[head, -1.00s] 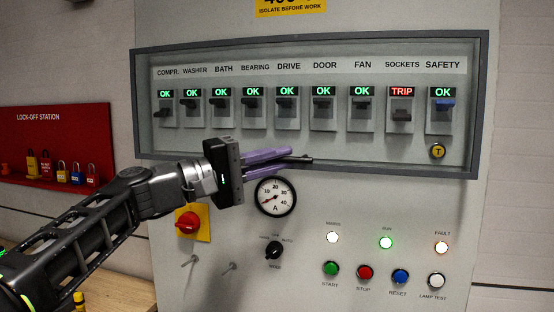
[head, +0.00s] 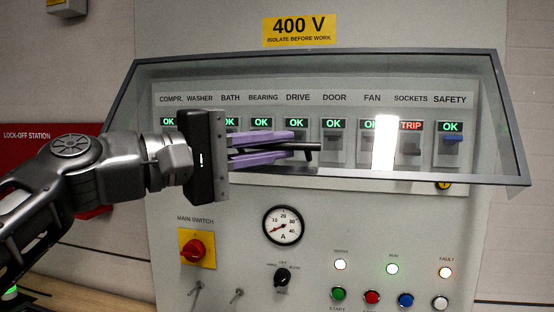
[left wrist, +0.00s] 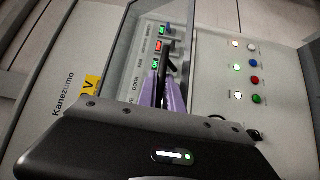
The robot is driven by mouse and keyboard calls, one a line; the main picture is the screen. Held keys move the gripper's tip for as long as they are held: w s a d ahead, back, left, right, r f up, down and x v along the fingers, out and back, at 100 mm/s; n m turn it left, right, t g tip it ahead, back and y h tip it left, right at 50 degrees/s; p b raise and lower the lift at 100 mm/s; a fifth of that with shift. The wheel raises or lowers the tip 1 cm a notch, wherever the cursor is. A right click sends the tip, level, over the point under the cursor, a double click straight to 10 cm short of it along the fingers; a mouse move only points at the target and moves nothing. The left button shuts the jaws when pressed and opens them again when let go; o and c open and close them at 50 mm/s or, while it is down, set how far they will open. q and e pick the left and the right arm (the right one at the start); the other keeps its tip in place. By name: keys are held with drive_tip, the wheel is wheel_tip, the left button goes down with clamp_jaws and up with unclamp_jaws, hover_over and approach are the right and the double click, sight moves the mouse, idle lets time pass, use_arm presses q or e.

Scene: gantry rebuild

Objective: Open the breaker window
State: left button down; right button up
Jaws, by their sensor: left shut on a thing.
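The breaker window (head: 514,120) is a clear pane in a grey frame. In the head view it is swung outward at its lower edge, its top edge still against the panel, in front of the breaker row. My left gripper (head: 303,146) comes in from the left. Its purple fingers are shut on the window's dark handle (head: 314,147) near the lower edge. In the left wrist view the fingers (left wrist: 166,95) point toward the breakers; the exact grip is hard to see there. My right gripper is not in view.
Behind the pane, the SOCKETS breaker (head: 411,148) shows TRIP; the other readable ones show OK. Below are an ammeter (head: 283,225), a red main switch (head: 197,249), lamps and push buttons. A red lock-off board (head: 25,150) hangs at the left.

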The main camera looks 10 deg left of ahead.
use_arm(q)
drive_tip(key=s+r+n+g+y+p, duration=0.1)
drive_tip(key=r+p, duration=0.5)
drive_tip(key=r, duration=0.7)
drive_tip(key=shift+s+r+n+y, duration=0.15)
drive_tip(key=shift+s+n+y, duration=0.25)
drive_tip(key=shift+s, duration=0.65)
drive_tip(key=shift+a, duration=0.1)
drive_tip(key=c, duration=1.5)
unclamp_jaws()
drive_tip(key=shift+b+v, duration=0.55)
drive_tip(key=shift+v, duration=3.35)
drive_tip(key=shift+w+a, duration=0.1)
